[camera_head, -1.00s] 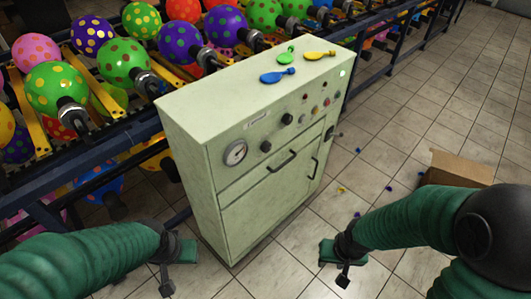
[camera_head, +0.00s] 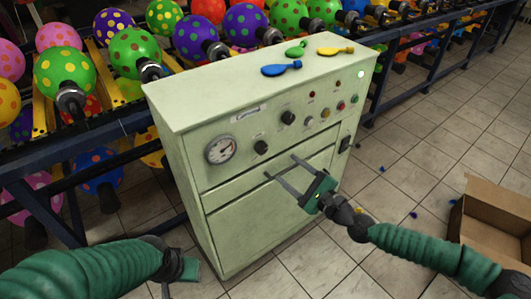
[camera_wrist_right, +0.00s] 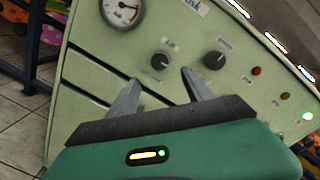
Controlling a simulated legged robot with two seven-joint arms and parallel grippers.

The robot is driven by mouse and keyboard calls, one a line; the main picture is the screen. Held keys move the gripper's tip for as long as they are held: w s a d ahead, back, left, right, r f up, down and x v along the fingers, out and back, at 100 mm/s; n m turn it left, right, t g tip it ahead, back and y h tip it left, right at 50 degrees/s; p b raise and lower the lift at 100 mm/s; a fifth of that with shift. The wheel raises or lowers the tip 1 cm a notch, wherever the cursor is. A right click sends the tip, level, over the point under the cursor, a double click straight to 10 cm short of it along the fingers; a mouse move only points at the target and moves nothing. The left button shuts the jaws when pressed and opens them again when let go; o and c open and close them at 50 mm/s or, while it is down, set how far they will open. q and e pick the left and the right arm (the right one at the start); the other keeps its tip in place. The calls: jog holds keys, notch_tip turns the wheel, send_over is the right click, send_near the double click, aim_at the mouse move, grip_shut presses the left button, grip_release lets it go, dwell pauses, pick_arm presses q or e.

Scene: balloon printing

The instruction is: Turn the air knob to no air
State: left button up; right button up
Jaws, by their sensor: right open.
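The pale green machine cabinet (camera_head: 265,220) has two black knobs on its sloped front panel. The left knob (camera_head: 261,148) is beside the round gauge (camera_head: 220,149); the right knob (camera_head: 288,118) is further along. Both show in the right wrist view, the left knob (camera_wrist_right: 160,61) and the right knob (camera_wrist_right: 214,60); their small labels are hard to read. My right gripper (camera_head: 281,166) is open and empty in front of the panel, its fingertips just below the left knob. In the wrist view that knob lies between and beyond the fingertips. My left gripper (camera_head: 188,269) is low at the cabinet's left, its fingers unclear.
Blue, green and yellow balloons (camera_head: 281,69) lie on the cabinet top. Small coloured buttons (camera_head: 325,113) sit right of the knobs. A rack of dotted balloons (camera_head: 130,50) runs behind. An open cardboard box (camera_head: 490,220) stands on the tiled floor at right.

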aim_at(264, 150)
jog(key=x, duration=1.1)
jog(key=shift+w+a+f+b, duration=0.1)
jog(key=shift+w+b, duration=0.05)
jog(key=shift+b, duration=0.2)
jog(key=shift+d, duration=0.25)
jog(key=c, duration=0.3)
grip_shut()
